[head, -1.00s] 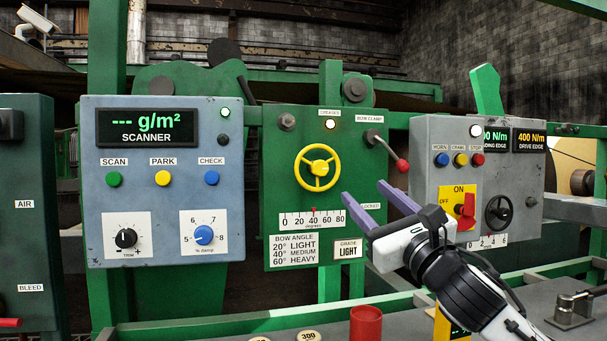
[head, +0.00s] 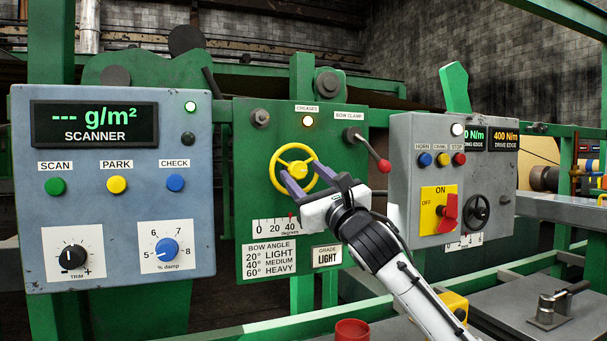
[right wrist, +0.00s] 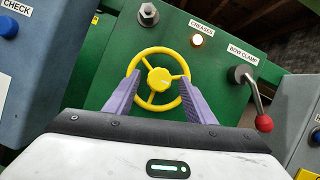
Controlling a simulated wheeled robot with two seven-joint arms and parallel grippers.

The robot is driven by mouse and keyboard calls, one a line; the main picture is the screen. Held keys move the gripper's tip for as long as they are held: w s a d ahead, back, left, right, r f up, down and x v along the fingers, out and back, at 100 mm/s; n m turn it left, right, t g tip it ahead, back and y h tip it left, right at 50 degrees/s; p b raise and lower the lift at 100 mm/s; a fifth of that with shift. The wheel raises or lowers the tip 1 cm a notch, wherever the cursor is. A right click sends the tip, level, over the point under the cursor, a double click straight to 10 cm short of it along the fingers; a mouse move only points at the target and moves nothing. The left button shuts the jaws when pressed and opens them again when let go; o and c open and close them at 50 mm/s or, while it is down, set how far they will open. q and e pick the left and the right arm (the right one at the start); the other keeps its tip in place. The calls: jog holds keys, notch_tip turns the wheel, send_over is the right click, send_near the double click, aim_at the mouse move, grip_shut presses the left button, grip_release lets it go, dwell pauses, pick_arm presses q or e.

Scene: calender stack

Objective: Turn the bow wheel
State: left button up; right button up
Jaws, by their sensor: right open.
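The yellow bow wheel (head: 294,170) is mounted on the green panel (head: 243,130) in the middle of the head view. It also shows in the right wrist view (right wrist: 159,78), upright and facing me. My right gripper (head: 302,183) is open, with its two purple fingers over the lower part of the wheel. In the right wrist view the fingers (right wrist: 160,95) lie at the left and right sides of the rim. I cannot tell whether they touch it. The degrees scale (head: 270,227) is below the wheel, with a red pointer near 40; its right end is hidden by my gripper. My left gripper is out of view.
The red-knobbed bow clamp lever (head: 384,166) sticks out right of the wheel, close to my right arm. The grey scanner box (head: 110,215) is on the left. A grey box (head: 400,130) with a red switch (head: 447,212) is on the right.

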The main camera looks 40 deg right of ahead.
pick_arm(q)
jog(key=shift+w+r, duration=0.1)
pick_arm(e)
jog(key=shift+w+r, duration=0.1)
jog(key=shift+w, duration=0.2)
jog(key=c, duration=1)
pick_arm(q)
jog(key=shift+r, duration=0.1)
pick_arm(e)
jog(key=shift+c, duration=0.2)
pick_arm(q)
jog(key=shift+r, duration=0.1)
pick_arm(e)
jog(key=shift+m, duration=0.4)
